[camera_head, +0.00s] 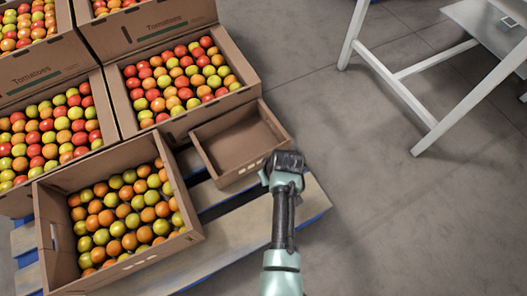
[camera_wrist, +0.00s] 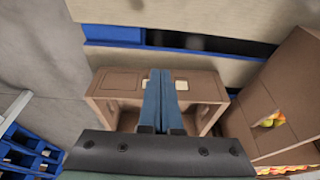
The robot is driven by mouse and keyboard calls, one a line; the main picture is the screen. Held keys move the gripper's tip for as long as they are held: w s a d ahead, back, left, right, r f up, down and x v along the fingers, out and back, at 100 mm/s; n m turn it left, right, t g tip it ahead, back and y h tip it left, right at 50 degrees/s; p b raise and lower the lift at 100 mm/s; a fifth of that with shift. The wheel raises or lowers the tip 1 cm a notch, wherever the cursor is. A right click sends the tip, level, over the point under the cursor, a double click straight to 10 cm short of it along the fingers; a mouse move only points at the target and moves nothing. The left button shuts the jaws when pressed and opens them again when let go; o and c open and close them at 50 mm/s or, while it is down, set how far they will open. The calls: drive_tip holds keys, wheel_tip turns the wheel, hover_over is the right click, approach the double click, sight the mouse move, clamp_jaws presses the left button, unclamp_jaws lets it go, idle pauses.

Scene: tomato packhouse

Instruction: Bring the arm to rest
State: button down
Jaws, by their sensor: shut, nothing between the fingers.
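My arm reaches up from the bottom of the head view, its wrist (camera_head: 284,170) next to the front corner of a small empty cardboard tray (camera_head: 213,157). In the wrist view my gripper (camera_wrist: 160,75) has its two blue fingers pressed together with nothing between them. The fingers overlap the brown wall of a small box (camera_wrist: 110,82) in that view; I cannot tell whether they touch it. In the head view the fingertips are hidden by the wrist.
Cardboard boxes of tomatoes stand on a wood-and-blue pallet (camera_head: 314,200): a near box (camera_head: 185,240), a middle one (camera_head: 250,92) and several others behind. A white metal table frame (camera_head: 400,95) stands at upper right. The grey floor (camera_head: 420,220) to the right is clear.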

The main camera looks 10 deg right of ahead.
drive_tip(key=shift+r, duration=0.1)
drive_tip(key=w+r+m+t+h+p, duration=0.15)
drive_tip(key=w+r+t, duration=0.3)
drive_tip(key=r, duration=1.05)
drive_tip(key=w+a+r+t+p, duration=0.15)
drive_tip(key=w+r+t, duration=0.35)
drive_tip(key=r, duration=1)
drive_tip(key=w+r+t+p, duration=0.25)
drive_tip(key=w+r, duration=0.45)
drive_tip(key=r, duration=0.9)
drive_tip(key=s+a+r+m+t+p, duration=0.1)
drive_tip(key=s+r+t, duration=0.25)
drive_tip(key=r, duration=0.85)
drive_tip(key=s+a+r+t, duration=0.2)
drive_tip(key=s+r+t, duration=0.15)
drive_tip(key=r, duration=0.85)
drive_tip(key=s+a+r+m+t+p, duration=0.2)
drive_tip(key=s+r+t+p, duration=0.25)
drive_tip(key=s+r, duration=1.3)
wheel_tip(320, 180, up, 37)
drive_tip(key=w+p, duration=0.2)
drive_tip(key=p, duration=3.3)
drive_tip(key=shift+w+d+f+t, duration=0.15)
drive_tip(key=shift+w+t, duration=0.05)
drive_tip(key=shift+t, duration=0.15)
